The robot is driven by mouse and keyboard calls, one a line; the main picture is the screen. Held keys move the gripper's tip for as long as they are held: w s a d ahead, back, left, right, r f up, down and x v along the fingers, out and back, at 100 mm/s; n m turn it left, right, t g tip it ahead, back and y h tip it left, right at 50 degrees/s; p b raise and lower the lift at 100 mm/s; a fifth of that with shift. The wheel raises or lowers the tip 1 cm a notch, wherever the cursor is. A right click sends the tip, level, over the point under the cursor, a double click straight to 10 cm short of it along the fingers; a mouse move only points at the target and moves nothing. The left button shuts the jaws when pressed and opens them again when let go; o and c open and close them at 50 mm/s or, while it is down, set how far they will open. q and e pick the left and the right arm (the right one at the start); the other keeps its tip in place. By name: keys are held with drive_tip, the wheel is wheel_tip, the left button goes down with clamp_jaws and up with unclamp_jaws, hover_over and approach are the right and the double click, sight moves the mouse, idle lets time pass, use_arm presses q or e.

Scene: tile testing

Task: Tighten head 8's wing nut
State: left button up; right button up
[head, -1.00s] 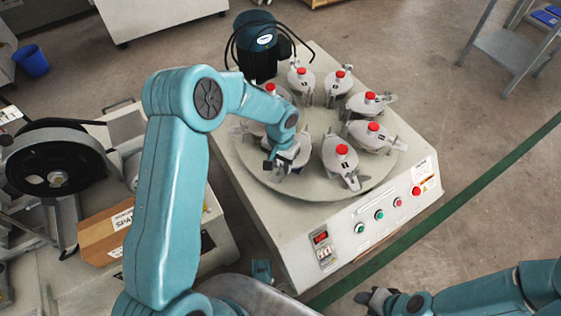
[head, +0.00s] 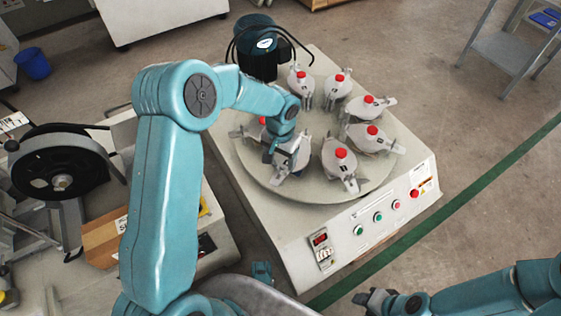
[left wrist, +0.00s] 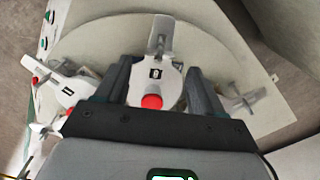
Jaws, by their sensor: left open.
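The round plate (head: 258,182) of the grey machine carries a ring of several grey heads with red knobs. My left gripper (head: 281,153) is over the head (head: 300,156) at the plate's near left, and partly hides it. In the left wrist view, my left gripper (left wrist: 160,66) is open, with a finger on each side of a grey head (left wrist: 171,82). This head's red knob (left wrist: 152,101) and small dark label lie between the fingers; its number is too small to read. A pale bracket (left wrist: 160,38) extends beyond the fingertips, and I cannot make out a wing nut there. My right gripper (head: 370,299) is low at right, away from the machine.
Neighbouring heads stand close on both sides, one (head: 343,158) to the right. A dark motor (head: 257,45) with cables stands behind the plate. Coloured buttons (head: 378,217) line the machine's front. A spool (head: 58,165) and cardboard box (head: 104,236) are at left.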

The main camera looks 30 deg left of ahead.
sight(281, 169)
use_arm(q)
wheel_tip(281, 169, up, 12)
drive_tip(key=p, duration=0.3)
drive_tip(key=shift+f, duration=0.15)
